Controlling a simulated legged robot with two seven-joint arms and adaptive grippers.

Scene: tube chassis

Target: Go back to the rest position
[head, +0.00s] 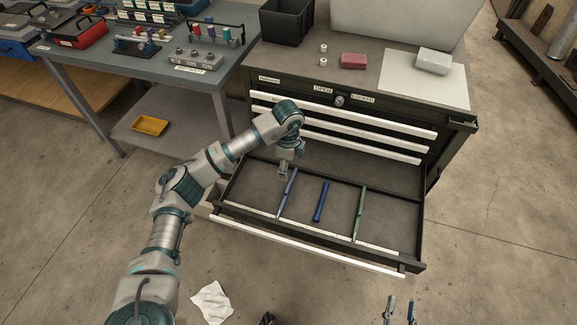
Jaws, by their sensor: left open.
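My left arm reaches in from the lower left over the open bottom drawer (390,205) of the dark tool cabinet. Its gripper (284,172) points down near the upper end of a blue-violet tool (288,194) and is open. I cannot tell whether it touches the tool. A darker blue tool (321,202) and a green tool (360,213) lie to the right in the drawer, apart from each other. My right gripper (399,310) shows only as two separated fingers at the bottom edge, in front of the drawer; it looks open and empty.
The cabinet top holds a black bin (287,22), a red block (353,61) and a white block (434,61). A workbench (215,75) stands at the left, with a yellow tray (149,125) below. A white cloth (211,302) lies on the floor.

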